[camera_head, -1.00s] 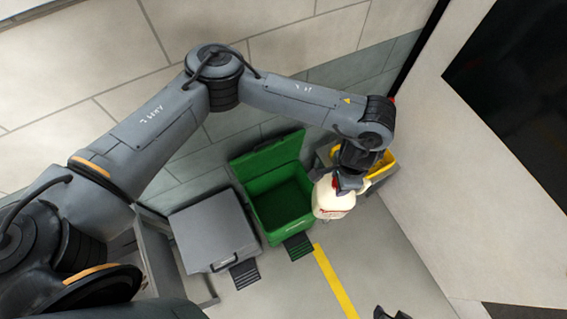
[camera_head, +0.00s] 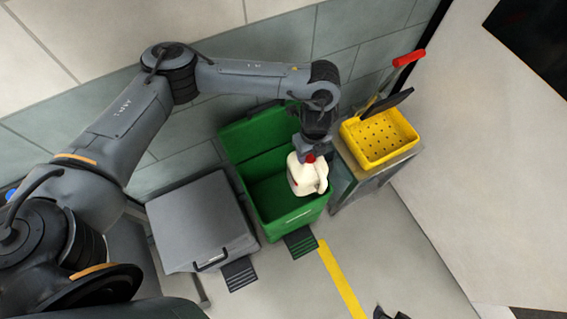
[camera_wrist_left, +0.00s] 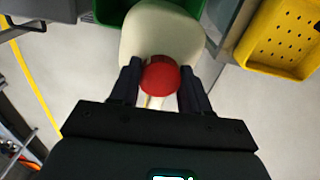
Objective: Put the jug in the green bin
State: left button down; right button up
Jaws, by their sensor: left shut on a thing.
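The jug (camera_head: 307,177) is cream white with a red cap. My left gripper (camera_head: 309,153) is shut on it near the cap and holds it up. In the head view the jug overlaps the right part of the open green bin (camera_head: 304,213); its exact height over the rim is hard to tell. In the left wrist view the jug (camera_wrist_left: 160,38) sits between the two dark fingers (camera_wrist_left: 158,85), with the red cap toward me. A strip of the green bin (camera_wrist_left: 112,10) shows behind it. The bin's lid stands open against the wall.
A grey bin (camera_head: 200,220) with a shut lid stands left of the green one. A yellow perforated basket (camera_head: 380,138) with a red-handled tool sits on a stand to the right. A yellow floor line (camera_head: 342,282) runs in front. Two dark tips (camera_head: 390,313) show at the bottom edge.

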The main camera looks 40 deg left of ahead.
pick_arm(q)
jog(key=s+a+f+b, duration=0.1)
jog(key=a+f+b, duration=0.2)
jog(key=f+b, duration=0.45)
jog(key=s+a+f+n+b, duration=0.1)
jog(key=a+f+b, duration=0.4)
jog(key=f, duration=0.4)
jog(key=s+a+f+b, duration=0.2)
jog(key=f+b, duration=0.5)
jog(key=f, duration=0.2)
jog(key=w+f+b, duration=0.2)
jog(key=f+b, duration=0.4)
jog(key=f, duration=0.2)
jog(key=w+a+f+b, duration=0.1)
jog(key=f+b, duration=0.6)
jog(key=shift+w+f, duration=0.35)
jog(key=shift+w, duration=0.05)
jog(key=shift+w+a+f, duration=0.1)
jog(key=shift+f, duration=0.5)
jog(key=c, duration=0.5)
grip_release()
